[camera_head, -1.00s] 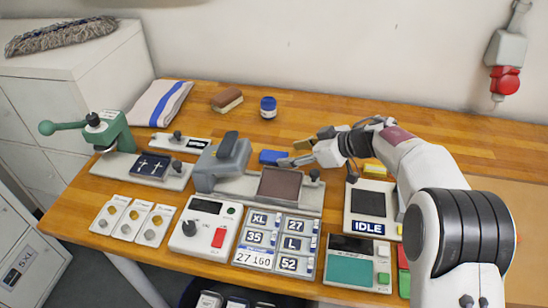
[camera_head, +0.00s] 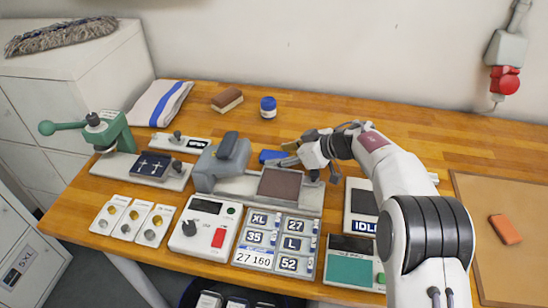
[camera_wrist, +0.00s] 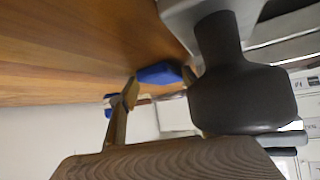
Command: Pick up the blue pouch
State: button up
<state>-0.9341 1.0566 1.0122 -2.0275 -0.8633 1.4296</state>
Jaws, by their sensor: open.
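The blue pouch (camera_head: 270,156) lies on the wooden bench, just behind the grey machine with the brown plate. My gripper (camera_head: 286,155) is open, coming from the right, with its fingertips close to the right end of the pouch. In the wrist view the pouch (camera_wrist: 158,74) shows beyond and between the two fingers of my gripper (camera_wrist: 158,86). I cannot tell whether a finger touches it. Part of the pouch is hidden by the gripper in the head view.
A blue-lidded jar (camera_head: 268,107) and a brown brush (camera_head: 227,100) stand behind. Bare bench lies between them and the pouch.

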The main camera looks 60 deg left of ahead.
dwell(0.3)
jog(key=c, duration=0.9)
jog(key=shift+r, duration=0.2)
jog(key=shift+c, duration=1.3)
notch_tip(320, 180, up, 10)
jog(key=shift+f, duration=0.15)
